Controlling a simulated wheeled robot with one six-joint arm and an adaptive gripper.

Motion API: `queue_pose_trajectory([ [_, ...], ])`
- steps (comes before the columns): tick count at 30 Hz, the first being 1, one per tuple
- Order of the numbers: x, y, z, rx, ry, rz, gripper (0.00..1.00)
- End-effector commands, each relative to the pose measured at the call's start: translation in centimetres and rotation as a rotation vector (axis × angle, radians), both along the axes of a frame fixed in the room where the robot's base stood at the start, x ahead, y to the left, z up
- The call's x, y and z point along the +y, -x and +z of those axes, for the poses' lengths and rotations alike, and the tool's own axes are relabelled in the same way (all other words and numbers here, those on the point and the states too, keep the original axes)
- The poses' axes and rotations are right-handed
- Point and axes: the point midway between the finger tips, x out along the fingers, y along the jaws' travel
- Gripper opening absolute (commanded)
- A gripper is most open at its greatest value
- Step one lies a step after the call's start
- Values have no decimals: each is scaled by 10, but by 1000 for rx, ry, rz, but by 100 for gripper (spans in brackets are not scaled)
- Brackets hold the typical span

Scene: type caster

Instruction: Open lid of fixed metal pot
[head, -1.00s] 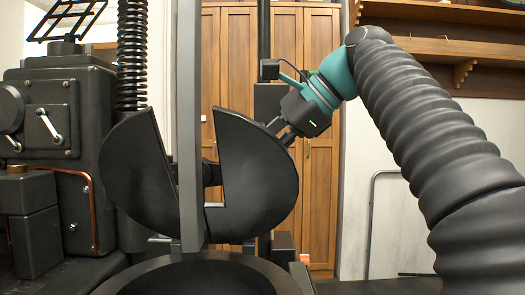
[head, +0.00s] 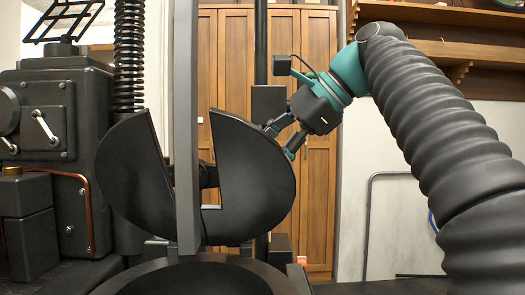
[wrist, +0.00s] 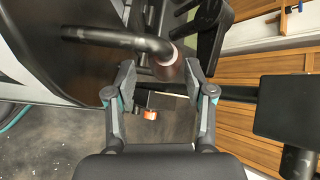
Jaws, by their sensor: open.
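The dark metal lid (head: 250,185) stands upright, tilted up above the pot. A grey post crosses in front of its middle. The pot's black rim (head: 205,268) shows at the bottom of the head view. My gripper (head: 278,142) is open and empty at the lid's upper right edge, seemingly behind it. In the wrist view the lid (wrist: 45,50) fills the upper left, and a dark bar-like handle (wrist: 115,38) juts from it above my spread fingers (wrist: 160,85). The handle is outside the fingers. The lid's far side is hidden in the head view.
A grey vertical post (head: 187,130) stands before the lid. Black machinery (head: 45,130) with a coiled spring fills the left. Wooden doors (head: 318,190) stand behind. A bent metal rail (head: 370,220) is at the right. Open room lies between lid and rail.

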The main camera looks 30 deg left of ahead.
Motion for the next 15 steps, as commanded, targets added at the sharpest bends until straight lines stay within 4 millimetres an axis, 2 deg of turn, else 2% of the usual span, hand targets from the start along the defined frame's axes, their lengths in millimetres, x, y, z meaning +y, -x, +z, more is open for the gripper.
queue_pose_trajectory([
  [5, -18, -3, 0, 0, 0, -3, 54],
  [15, -81, -13, 0, 1, 0, -6, 54],
])
